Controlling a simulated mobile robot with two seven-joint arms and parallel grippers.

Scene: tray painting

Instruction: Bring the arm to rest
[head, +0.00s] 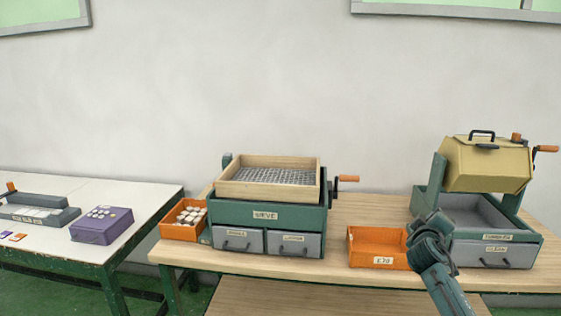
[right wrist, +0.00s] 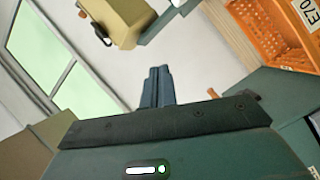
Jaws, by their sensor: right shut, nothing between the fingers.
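My right arm (head: 445,275) comes in from the lower right in the head view and stands in front of the right-hand machine, just right of the orange bin. In the right wrist view my right gripper (right wrist: 158,73) has its two dark fingers together, with nothing between them. The fingertips are hard to make out in the head view. My left arm and gripper are not in view.
A sieve machine (head: 266,216) and a yellow drum machine (head: 488,165) stand on the wooden bench (head: 330,268). An orange bin (head: 376,242) sits between them. An orange box (head: 180,232) holds white pieces. A purple box (head: 102,229) stands on the white table (head: 140,195).

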